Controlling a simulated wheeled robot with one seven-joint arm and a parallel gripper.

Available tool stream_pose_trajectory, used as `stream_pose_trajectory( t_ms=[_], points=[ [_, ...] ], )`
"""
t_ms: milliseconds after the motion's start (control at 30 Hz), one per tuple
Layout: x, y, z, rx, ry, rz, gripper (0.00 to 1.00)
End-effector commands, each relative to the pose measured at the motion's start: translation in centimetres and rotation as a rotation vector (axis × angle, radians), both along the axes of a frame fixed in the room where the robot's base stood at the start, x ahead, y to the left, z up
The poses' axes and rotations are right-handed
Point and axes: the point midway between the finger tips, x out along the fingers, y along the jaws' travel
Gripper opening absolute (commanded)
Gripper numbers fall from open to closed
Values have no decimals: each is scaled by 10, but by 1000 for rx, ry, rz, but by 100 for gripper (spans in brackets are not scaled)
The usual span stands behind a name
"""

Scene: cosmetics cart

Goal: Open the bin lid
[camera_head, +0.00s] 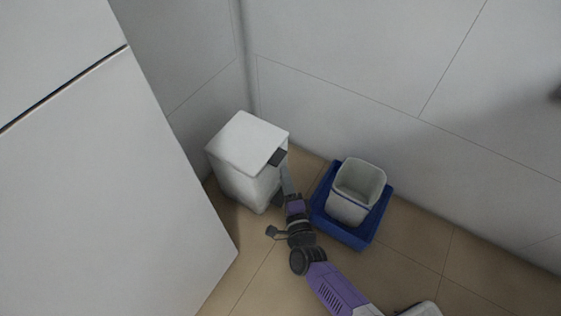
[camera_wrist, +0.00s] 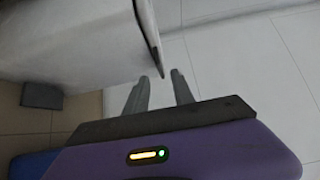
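The white bin (camera_head: 240,175) stands upright in the corner, with its flat lid (camera_head: 245,138) down. A dark grey tab (camera_head: 278,157) sticks out from the lid's front edge, and a dark pedal-like piece shows low on the bin in the wrist view (camera_wrist: 42,96). My gripper (camera_head: 284,170) is beside the bin's front, close below the tab. In the wrist view my gripper (camera_wrist: 160,78) has its two fingers apart with nothing between them. The tab shows there edge-on (camera_wrist: 151,38), just beyond the fingertips. Whether anything touches is unclear.
A blue tray (camera_head: 345,237) holding a grey open container (camera_head: 357,192) stands on the floor close right of my arm. A large white cabinet (camera_head: 95,190) is at the left. Grey walls (camera_head: 350,60) close in behind the bin. Floor (camera_head: 430,240) is clear right of the tray.

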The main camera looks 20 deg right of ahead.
Motion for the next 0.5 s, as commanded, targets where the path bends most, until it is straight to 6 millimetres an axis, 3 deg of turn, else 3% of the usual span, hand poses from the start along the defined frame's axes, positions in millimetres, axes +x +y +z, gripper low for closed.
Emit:
stream_pose_trajectory(
  t_ms=[300,500],
  points=[
    [48,-7,-3,0,-2,-1,30],
    [61,-10,-1,-1,-1,0,30]
  ],
)
